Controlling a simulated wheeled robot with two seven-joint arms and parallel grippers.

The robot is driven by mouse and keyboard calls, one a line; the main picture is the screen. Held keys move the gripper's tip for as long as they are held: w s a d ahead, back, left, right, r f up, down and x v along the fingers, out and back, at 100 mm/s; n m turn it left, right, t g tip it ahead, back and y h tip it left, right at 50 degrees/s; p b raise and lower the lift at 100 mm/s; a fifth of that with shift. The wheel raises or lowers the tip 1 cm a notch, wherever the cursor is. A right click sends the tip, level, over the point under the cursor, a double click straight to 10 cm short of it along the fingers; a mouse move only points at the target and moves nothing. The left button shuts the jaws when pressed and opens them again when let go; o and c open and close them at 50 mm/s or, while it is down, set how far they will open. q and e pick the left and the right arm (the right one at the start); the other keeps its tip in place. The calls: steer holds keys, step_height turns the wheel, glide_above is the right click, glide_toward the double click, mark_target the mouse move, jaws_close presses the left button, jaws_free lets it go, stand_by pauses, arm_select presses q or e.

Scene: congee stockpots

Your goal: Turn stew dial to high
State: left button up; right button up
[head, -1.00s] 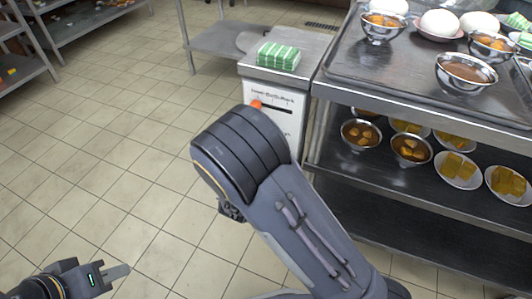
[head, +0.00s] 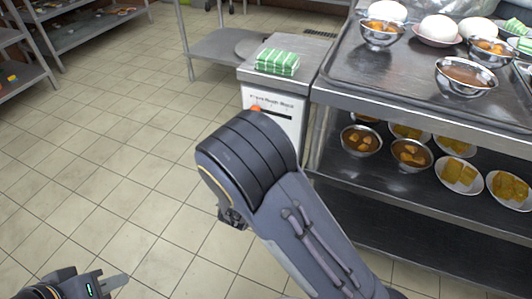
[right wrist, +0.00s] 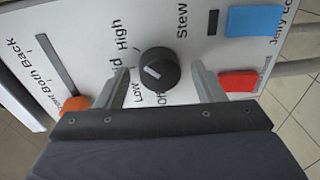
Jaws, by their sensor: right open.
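The stew dial (right wrist: 158,70) is a round black knob on a white panel in the right wrist view, beside the printed word Stew. Low, High and Off are printed around it, and a short white mark slants across its face. My right gripper (right wrist: 160,76) is open, with one finger on each side of the dial. I cannot tell whether the fingers touch it. In the head view my right arm hides this gripper and the dial. My left gripper (head: 112,284) is at the bottom left over the floor, away from the panel; its jaw opening is unclear.
The panel also has an orange slider knob (right wrist: 76,103), a blue block (right wrist: 254,20) and a red block (right wrist: 238,81). Green-and-white packets (head: 277,62) lie on the cabinet top. A metal shelf unit (head: 420,115) with bowls stands right.

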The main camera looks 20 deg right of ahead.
steer(key=p+v, duration=0.1)
steer(key=v, duration=0.6)
steer(key=shift+s+a, duration=0.25)
steer(key=shift+s, duration=0.1)
steer(key=shift+d, duration=0.15)
